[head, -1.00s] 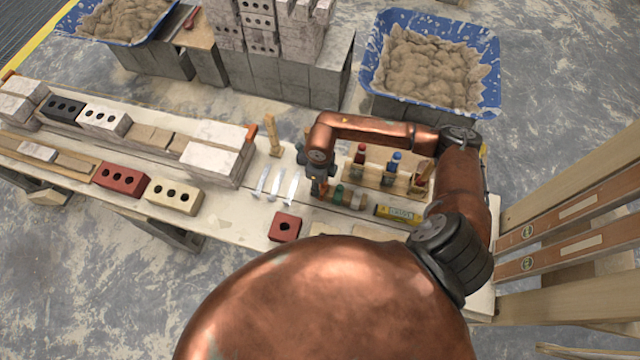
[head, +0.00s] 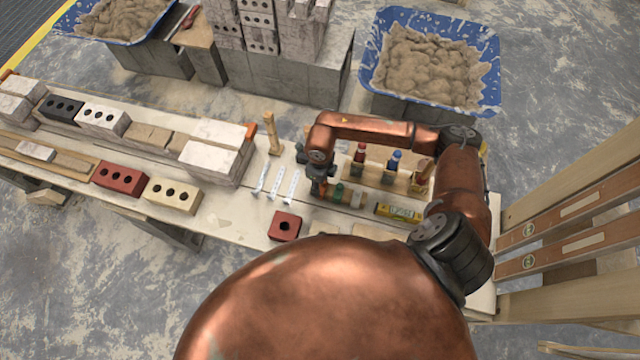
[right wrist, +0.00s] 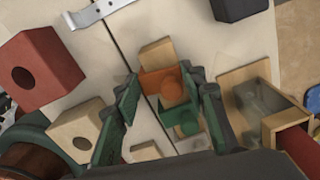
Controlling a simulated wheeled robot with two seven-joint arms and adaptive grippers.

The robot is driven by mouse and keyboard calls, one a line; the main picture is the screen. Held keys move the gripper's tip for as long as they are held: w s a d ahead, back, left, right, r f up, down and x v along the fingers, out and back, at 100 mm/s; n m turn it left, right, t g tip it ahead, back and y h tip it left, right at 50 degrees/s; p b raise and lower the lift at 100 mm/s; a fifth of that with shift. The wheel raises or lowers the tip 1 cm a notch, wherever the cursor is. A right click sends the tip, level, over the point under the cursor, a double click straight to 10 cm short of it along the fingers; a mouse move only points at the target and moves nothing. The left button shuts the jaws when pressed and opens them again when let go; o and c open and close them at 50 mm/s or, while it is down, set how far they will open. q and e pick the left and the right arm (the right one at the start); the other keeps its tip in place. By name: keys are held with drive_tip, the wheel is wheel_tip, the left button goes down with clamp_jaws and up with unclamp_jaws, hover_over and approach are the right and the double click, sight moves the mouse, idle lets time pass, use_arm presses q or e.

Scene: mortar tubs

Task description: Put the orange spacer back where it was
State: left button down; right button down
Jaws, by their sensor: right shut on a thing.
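The orange spacer (right wrist: 160,84) is a small orange block with a round knob, between the fingers of my right gripper (right wrist: 163,82) in the right wrist view. The gripper is shut on it. A green spacer (right wrist: 181,120) is right beside it, and a pale wooden block (right wrist: 157,54) is on its other side. In the head view my right gripper (head: 320,188) is low over the bench, left of the green spacer (head: 340,192); the orange spacer is mostly hidden there. I cannot tell whether the orange spacer touches the bench. My left gripper is not in view.
A wooden rack (head: 377,180) with coloured-top bottles stands to the right of the gripper. A red block (head: 285,227) and metal straps (head: 275,184) lie to its left. A yellow level (head: 398,212) lies nearby. Brick rows (head: 215,150) fill the bench's left.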

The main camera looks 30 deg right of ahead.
drive_tip(key=shift+f, duration=0.2)
drive_tip(key=c, duration=1.1)
unclamp_jaws()
drive_tip(key=shift+c, duration=0.2)
drive_tip(key=shift+r, duration=0.1)
wheel_tip(320, 180, up, 12)
